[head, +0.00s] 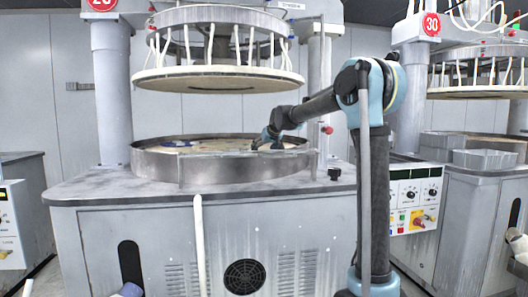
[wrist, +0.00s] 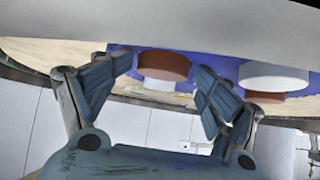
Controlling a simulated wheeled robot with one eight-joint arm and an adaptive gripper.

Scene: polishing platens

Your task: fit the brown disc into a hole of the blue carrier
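The brown disc (wrist: 163,65) is between the two fingers of my gripper (wrist: 164,76) in the wrist view. The fingers are spread about as wide as the disc; whether they press on it is unclear. The blue carrier (wrist: 118,52) shows behind the disc and fingers as a blue-violet surface, partly hidden by them. A white patch shows just below the brown disc; I cannot tell if it is a hole or another piece. In the head view, my gripper (head: 268,142) is low over the round basin, and the brown disc cannot be made out.
A white disc (wrist: 273,75) is close to the right finger, with a brown patch below it. The basin's metal rim (head: 220,168) stands in front of the gripper. A large upper plate (head: 218,80) hangs above. A black knob (head: 334,173) sits right of the basin.

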